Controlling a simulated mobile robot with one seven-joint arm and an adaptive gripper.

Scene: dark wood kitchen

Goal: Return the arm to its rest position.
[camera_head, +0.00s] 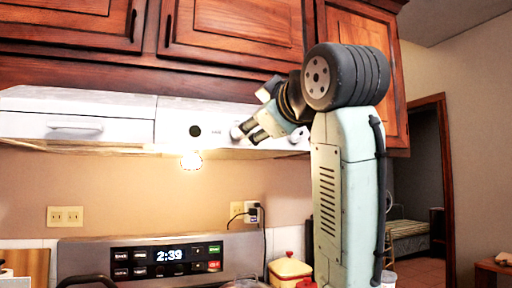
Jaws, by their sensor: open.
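My arm rises at the right of centre in the head view. It has a pale green upright link (335,190) and a black ribbed joint (348,76) at its top. From there the wrist bends left and down to my gripper (250,131), which is open and appears empty. The gripper appears in front of the white range hood, below the wooden cabinets. I cannot tell how far it is from the hood. The arm's base is out of view.
Wooden cabinets (235,32) hang above the white range hood (75,122), whose lamp is lit. Below is a stove panel (160,257) with a clock. A yellow-lidded container (290,268) stands beside the arm. A doorway (425,165) opens at the right.

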